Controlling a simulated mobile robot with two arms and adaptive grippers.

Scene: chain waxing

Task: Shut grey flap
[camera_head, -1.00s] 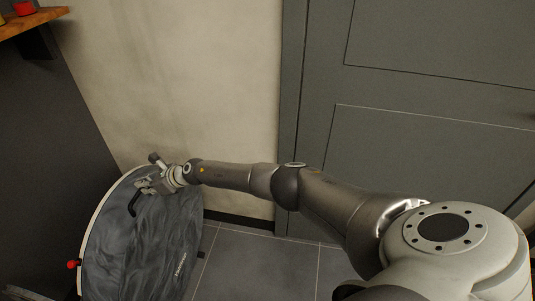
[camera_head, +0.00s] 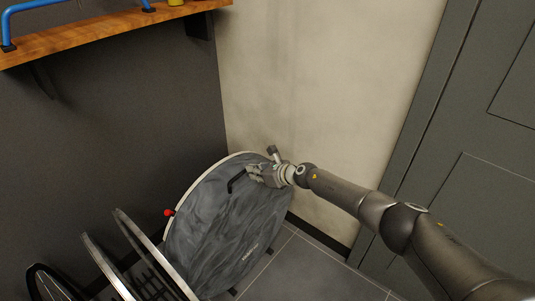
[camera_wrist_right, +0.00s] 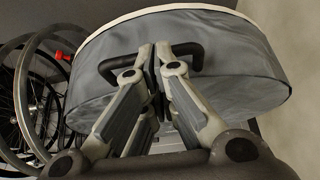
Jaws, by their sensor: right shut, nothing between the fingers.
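The grey flap (camera_head: 225,235) is a large round grey fabric panel with a pale rim, standing tilted in the corner by the wall. It has a black handle (camera_head: 237,182) near its upper edge. My right gripper (camera_head: 252,172) is shut and empty, close to the handle. In the right wrist view the shut fingertips (camera_wrist_right: 155,58) lie across the middle of the handle (camera_wrist_right: 112,64), with the grey fabric (camera_wrist_right: 235,50) behind. I cannot tell whether they touch the handle. My left gripper is not in view.
A red knob (camera_head: 168,213) sits at the flap's left edge. Several wheels or hoops (camera_head: 100,265) stand to its left. A wooden shelf (camera_head: 110,30) hangs on the dark wall at upper left. Tiled floor (camera_head: 300,268) is free to the right, before a grey door (camera_head: 470,130).

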